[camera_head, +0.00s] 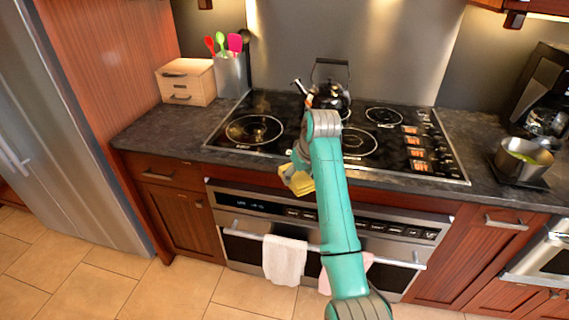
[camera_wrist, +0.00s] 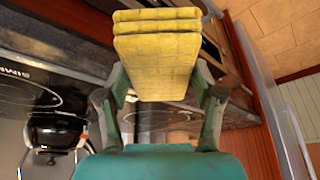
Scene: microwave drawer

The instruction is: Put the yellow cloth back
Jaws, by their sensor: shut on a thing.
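The yellow cloth (camera_head: 297,183) is folded into a thick block. My gripper (camera_head: 300,178) is shut on it and holds it in front of the cooktop's front edge, above the oven front. In the wrist view the cloth (camera_wrist: 157,60) fills the top middle between the two fingers of my gripper (camera_wrist: 160,90), with its folded layers showing. My arm hides part of the cooktop and oven in the head view.
The black cooktop (camera_head: 270,110) carries a kettle (camera_head: 328,92). A small wooden drawer box (camera_head: 187,82) and a utensil holder (camera_head: 231,75) stand at the back left. A white towel (camera_head: 284,260) hangs on the oven handle. A pot (camera_head: 522,160) stands right. The left counter (camera_head: 160,130) has free room.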

